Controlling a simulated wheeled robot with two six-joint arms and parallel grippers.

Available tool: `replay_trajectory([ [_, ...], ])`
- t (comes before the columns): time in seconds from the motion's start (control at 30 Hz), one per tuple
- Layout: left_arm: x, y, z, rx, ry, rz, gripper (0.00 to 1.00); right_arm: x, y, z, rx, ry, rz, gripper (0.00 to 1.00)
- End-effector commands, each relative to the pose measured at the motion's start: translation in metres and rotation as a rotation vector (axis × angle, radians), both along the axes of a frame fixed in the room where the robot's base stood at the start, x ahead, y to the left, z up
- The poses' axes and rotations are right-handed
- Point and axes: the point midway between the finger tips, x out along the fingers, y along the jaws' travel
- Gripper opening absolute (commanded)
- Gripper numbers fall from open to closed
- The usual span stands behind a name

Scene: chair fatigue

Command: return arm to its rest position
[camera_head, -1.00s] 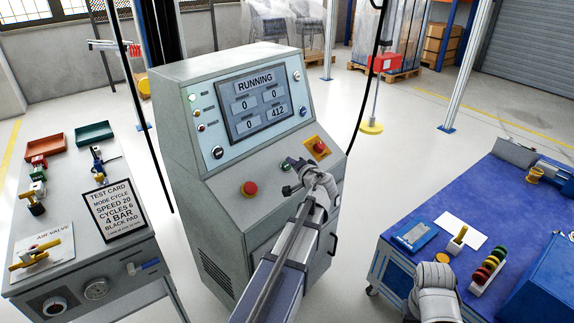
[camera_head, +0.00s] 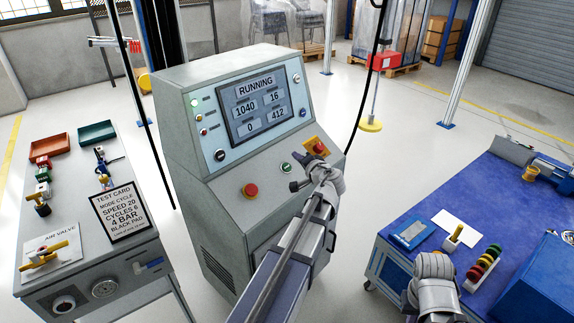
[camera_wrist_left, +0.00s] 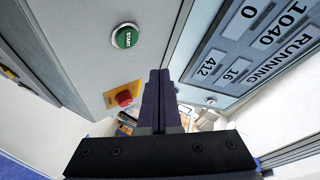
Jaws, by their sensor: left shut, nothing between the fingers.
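My left gripper (camera_head: 304,171) is over the sloped front panel of the grey control console (camera_head: 235,185). Its dark fingers are shut with nothing between them in the left wrist view (camera_wrist_left: 160,95). The green START button (camera_head: 285,167) is just left of the fingers; it also shows in the left wrist view (camera_wrist_left: 125,37), apart from them. The console screen (camera_head: 257,104) reads RUNNING with 1040, 16, 0 and 412. My right arm (camera_head: 436,290) is folded at the bottom right; its gripper is not visible.
A red button (camera_head: 250,190) and a red knob on a yellow plate (camera_head: 318,147) are on the console panel. A grey bench (camera_head: 70,262) with a test card (camera_head: 122,212) stands left. A blue-topped bench (camera_head: 470,205) stands right. A black cable hangs beside the console.

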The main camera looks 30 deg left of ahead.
Motion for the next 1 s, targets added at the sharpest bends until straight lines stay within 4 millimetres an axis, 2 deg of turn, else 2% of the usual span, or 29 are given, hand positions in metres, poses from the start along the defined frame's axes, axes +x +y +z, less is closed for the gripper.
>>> replay_trajectory([
  [0.7,-0.001,-0.004,-0.001,-0.010,0.002,0.001,0.00,0.000,0.000,0.001,0.000,0.000,0.000,0.00],
  [0.77,-0.007,-0.015,-0.002,-0.043,0.012,0.003,0.00,0.000,0.000,0.007,0.000,0.000,0.000,0.00],
  [0.87,-0.026,-0.053,-0.012,-0.159,0.060,0.017,0.00,0.000,0.000,0.022,0.000,0.000,-0.001,0.00],
  [0.97,-0.058,-0.110,-0.031,-0.324,0.158,0.027,0.00,0.000,0.000,0.039,0.000,0.000,-0.001,0.00],
  [1.0,-0.073,-0.134,-0.039,-0.390,0.208,0.027,0.00,0.000,0.000,0.046,0.000,0.000,-0.001,0.00],
])
